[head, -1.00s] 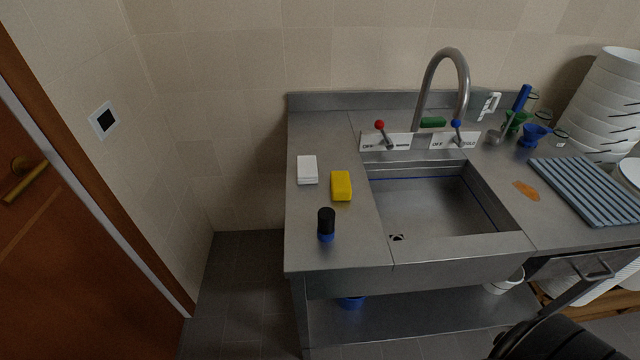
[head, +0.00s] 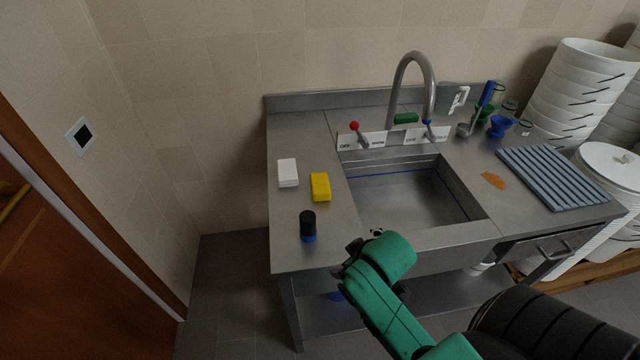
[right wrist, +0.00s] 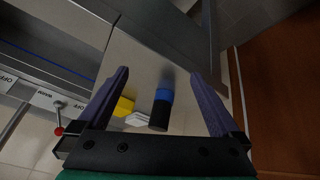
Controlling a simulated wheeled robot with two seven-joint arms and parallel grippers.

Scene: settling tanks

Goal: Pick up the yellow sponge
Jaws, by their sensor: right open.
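The yellow sponge (head: 320,187) lies on the steel counter left of the sink basin, beside a white block (head: 288,172). A black and blue bottle (head: 308,226) stands nearer the front edge. In the head view my right arm comes in from the lower right, in front of the counter, short of the sponge. In the right wrist view my right gripper (right wrist: 159,73) is open with nothing between its fingers. The sponge (right wrist: 124,107) shows beyond it, partly hidden by the left-hand finger. My left gripper is not in view.
The sink basin (head: 405,197) is right of the sponge, with a curved faucet (head: 408,62) and two lever taps behind. A ribbed blue-grey mat (head: 560,177), an orange stain (head: 494,180) and stacked white tubs (head: 572,95) are at right. Counter around the sponge is partly clear.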

